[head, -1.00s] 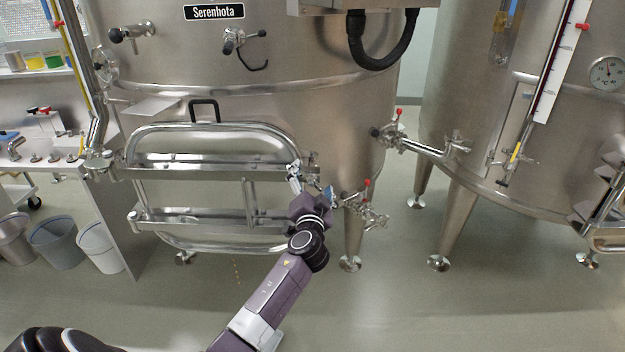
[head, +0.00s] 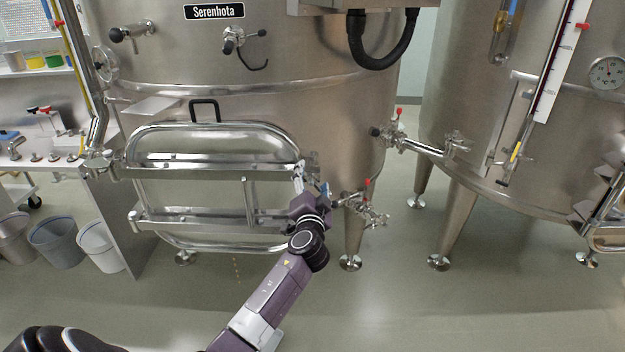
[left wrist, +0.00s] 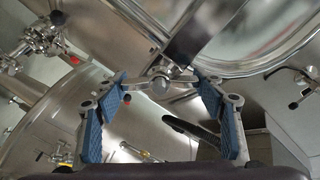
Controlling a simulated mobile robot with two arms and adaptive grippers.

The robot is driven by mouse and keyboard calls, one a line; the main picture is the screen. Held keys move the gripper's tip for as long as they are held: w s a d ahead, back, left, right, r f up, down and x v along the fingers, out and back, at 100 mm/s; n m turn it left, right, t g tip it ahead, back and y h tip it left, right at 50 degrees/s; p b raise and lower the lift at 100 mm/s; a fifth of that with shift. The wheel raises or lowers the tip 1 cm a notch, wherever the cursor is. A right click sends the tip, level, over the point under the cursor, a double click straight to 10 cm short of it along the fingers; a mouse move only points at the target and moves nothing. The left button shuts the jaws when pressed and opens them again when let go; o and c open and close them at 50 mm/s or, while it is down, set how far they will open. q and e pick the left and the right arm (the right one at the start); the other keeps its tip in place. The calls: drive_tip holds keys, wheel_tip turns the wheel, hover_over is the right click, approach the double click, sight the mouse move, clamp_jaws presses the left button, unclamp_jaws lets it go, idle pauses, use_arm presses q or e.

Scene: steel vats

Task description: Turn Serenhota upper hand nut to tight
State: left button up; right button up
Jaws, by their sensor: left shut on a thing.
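The Serenhota tank (head: 300,120) carries its name plate (head: 214,12) at the top and a manway door (head: 215,145) with a black handle and steel bars below. My left gripper (head: 302,178) is at the right end of the door's upper bar, reaching up from below. In the left wrist view, my left gripper (left wrist: 161,84) has its two blue-padded fingers on both sides of the winged steel hand nut (left wrist: 160,84), with the wings between the fingertips. In the head view the nut is mostly hidden by the gripper. My right gripper is not in view.
A valve with a red knob (head: 367,183) sits just right of my left gripper. Another valve pipe (head: 420,148) juts out from the tank further right. A second tank (head: 475,130) stands at the right. Several bins (head: 58,240) stand at the left. The front floor is clear.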

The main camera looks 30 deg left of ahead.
use_arm(q)
drive_tip(key=m, duration=0.3)
drive_tip(key=m+p, duration=0.1)
drive_tip(key=m, duration=0.2)
drive_tip(key=shift+f, duration=0.1)
drive_tip(key=m+p, duration=0.1)
drive_tip(key=m, duration=0.3)
drive_tip(key=shift+f, duration=0.1)
drive_tip(key=shift+f+m+p, duration=0.1)
drive_tip(key=shift+m+p, duration=0.4)
drive_tip(key=shift+m, duration=0.6)
drive_tip(key=o, duration=1.2)
drive_tip(key=shift+c, duration=0.2)
drive_tip(key=shift+s+d, duration=0.1)
